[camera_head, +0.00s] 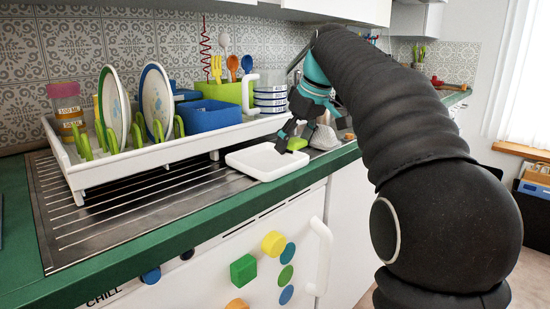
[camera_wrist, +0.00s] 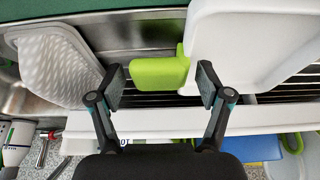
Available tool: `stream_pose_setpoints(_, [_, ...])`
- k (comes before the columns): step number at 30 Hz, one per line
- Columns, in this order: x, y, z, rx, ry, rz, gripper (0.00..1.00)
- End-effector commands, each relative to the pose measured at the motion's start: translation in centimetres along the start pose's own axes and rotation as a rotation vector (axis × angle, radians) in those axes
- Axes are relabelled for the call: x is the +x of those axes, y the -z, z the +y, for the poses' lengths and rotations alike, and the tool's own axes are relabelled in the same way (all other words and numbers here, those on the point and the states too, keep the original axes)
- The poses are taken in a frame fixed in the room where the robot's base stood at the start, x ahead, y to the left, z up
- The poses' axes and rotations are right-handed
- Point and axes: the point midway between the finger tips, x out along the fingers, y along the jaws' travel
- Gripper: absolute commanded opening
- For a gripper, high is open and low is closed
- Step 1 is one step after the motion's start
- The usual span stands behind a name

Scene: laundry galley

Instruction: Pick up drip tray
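The drip tray (camera_head: 266,160) is a shallow white tray with a raised rim. It lies on the metal draining surface near the counter's front edge. It also shows at the upper right in the wrist view (camera_wrist: 250,42). A bright green block (camera_head: 297,143) adjoins the tray's edge; I cannot tell if it is part of the tray. In the wrist view the green block (camera_wrist: 160,70) appears between and beyond my fingertips. My gripper (camera_wrist: 160,84) is open, with nothing clamped. In the head view my gripper (camera_head: 297,127) points down just above the green block, beside the tray.
A white dish rack (camera_head: 150,160) with plates, a blue box (camera_head: 207,116) and a green utensil holder (camera_head: 228,93) stands behind and left of the tray. A pale patterned object (camera_wrist: 48,62) sits on the other side of my gripper. The draining surface (camera_head: 110,222) in front is clear.

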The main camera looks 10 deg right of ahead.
Motion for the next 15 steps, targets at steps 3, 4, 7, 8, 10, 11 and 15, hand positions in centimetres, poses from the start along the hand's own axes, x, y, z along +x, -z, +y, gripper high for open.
stream_pose_setpoints(3, [-0.01,0.0,0.0,0.0,0.0,0.0,0.39])
stream_pose_setpoints(4, [-0.01,0.0,0.0,0.0,0.0,0.0,0.32])
stream_pose_setpoints(7, [0.0,0.0,0.0,0.0,0.0,0.0,0.18])
stream_pose_setpoints(8, [-0.01,0.01,0.0,0.0,0.0,0.0,0.18])
stream_pose_setpoints(10, [-0.01,0.01,0.0,0.0,0.0,0.0,0.18])
stream_pose_setpoints(11, [-0.01,0.01,0.0,0.0,0.0,0.0,0.18])
stream_pose_setpoints(15, [-0.11,0.06,0.01,0.0,0.0,0.0,0.18])
